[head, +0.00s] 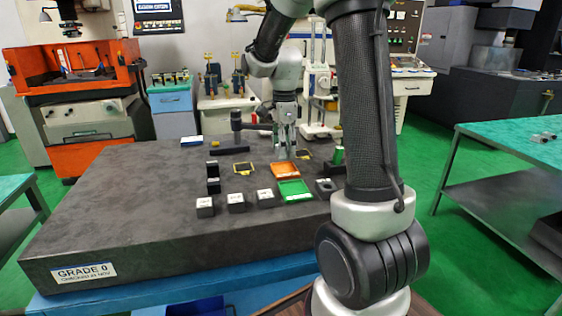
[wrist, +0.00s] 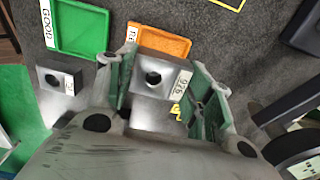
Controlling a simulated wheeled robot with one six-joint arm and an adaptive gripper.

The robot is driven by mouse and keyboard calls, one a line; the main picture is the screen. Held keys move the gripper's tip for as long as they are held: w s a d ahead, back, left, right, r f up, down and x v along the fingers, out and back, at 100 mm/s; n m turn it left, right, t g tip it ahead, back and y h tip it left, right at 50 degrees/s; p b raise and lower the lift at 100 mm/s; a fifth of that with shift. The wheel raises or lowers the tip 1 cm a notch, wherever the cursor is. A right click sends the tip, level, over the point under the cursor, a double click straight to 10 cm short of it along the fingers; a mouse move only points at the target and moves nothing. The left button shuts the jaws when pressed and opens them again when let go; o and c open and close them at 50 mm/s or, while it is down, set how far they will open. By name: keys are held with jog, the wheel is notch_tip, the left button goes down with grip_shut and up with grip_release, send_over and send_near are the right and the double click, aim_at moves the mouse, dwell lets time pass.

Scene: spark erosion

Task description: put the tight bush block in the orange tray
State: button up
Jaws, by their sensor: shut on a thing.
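The orange tray (head: 284,171) lies on the dark granite table, just in front of my gripper (head: 285,148) in the head view. In the wrist view the orange tray (wrist: 160,41) is beyond the fingertips. My gripper (wrist: 160,85) is shut on a grey metal bush block (wrist: 140,87) with a round hole and a white label, between the green pads. I cannot read from the label whether it is the tight one. A second holed block (wrist: 58,82) lies left of my gripper in the wrist view; it stands right of the green tray in the head view (head: 325,186).
A green tray (head: 294,190) adjoins the orange one. Several labelled blocks (head: 236,203) stand along the near side. Dark blocks (head: 213,186) and a dark stand (head: 236,130) are to the left. The table's left part (head: 110,205) is clear.

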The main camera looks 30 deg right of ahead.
aim_at(284, 169)
jog(key=shift+f, duration=2.2)
jog(key=shift+f, duration=0.15)
jog(key=o, duration=1.4)
jog(key=shift+o, duration=0.2)
